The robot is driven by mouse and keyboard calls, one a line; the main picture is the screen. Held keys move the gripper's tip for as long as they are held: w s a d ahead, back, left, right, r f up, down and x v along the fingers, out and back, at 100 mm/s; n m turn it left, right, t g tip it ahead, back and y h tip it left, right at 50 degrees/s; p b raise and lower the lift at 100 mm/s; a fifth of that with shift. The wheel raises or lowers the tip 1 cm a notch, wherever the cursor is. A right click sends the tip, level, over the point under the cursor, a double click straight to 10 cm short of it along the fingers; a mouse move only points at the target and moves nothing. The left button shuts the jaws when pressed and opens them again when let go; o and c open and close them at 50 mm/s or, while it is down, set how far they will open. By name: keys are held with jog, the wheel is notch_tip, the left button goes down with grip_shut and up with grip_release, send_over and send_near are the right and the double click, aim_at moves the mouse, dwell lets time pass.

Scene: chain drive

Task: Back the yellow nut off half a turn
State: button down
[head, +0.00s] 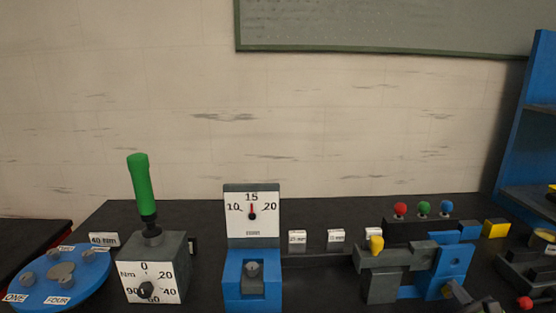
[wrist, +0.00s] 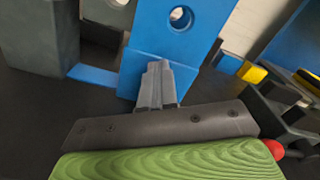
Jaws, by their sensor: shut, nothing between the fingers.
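A small yellow part (head: 446,292), perhaps the yellow nut, shows low at the blue upright plate (head: 455,262) in the head view. It is partly hidden by my gripper (head: 453,286). In the wrist view my gripper (wrist: 157,68) has its fingers together with nothing between them. They point at the lower part of the blue plate (wrist: 155,42), which has a round hole above. I cannot tell if they touch it. No yellow nut shows in the wrist view; the fingers may hide it. A yellow knob (head: 376,244) stands at the grey block (head: 400,257) on the left.
Red, green and blue balls (head: 423,208) stand behind the blue plate. A blue gauge stand (head: 252,212), a torque dial box (head: 150,275) with a green handle (head: 141,183) and a blue disc (head: 62,278) stand left. A blue shelf (head: 526,120) rises at the right.

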jog(key=shift+s+a+f+p, duration=0.1)
jog(key=shift+a+f+p, duration=0.05)
jog(key=shift+f+p, duration=0.15)
jog(key=shift+a+f+p, duration=0.2)
jog(key=shift+a+p, duration=0.35)
jog(key=shift+a+f, duration=0.4)
dwell(0.3)
jog(key=shift+a+r+p, duration=0.25)
jog(key=shift+p, duration=0.3)
jog(key=shift+s+r, duration=0.1)
jog(key=shift+s, duration=2.9)
